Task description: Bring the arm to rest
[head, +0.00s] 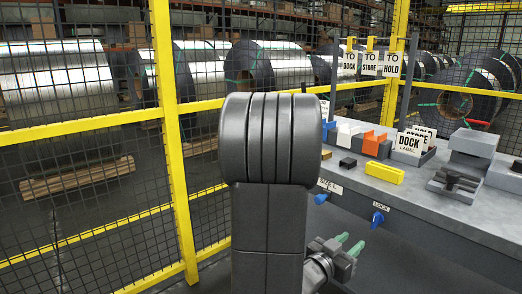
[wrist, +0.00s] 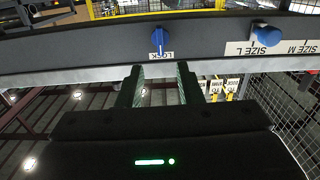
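My gripper (head: 350,244) is at the lower middle of the head view, beside my dark arm and in front of the bench's front panel. Its two green-padded fingers stand apart with nothing between them. In the wrist view the open fingers (wrist: 161,82) point toward the panel. A blue LOCK knob (wrist: 157,40) shows beyond the fingertips, with a gap between. The knob also shows in the head view (head: 378,217), right of the gripper. My upright arm hides part of the scene behind it.
The grey bench (head: 480,217) on the right bears a yellow block (head: 384,171), an orange bin (head: 374,142) and label cards (head: 410,145). A second blue knob (head: 321,198) sits on its panel. A yellow-framed mesh fence (head: 172,130) stands behind, with steel coils beyond.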

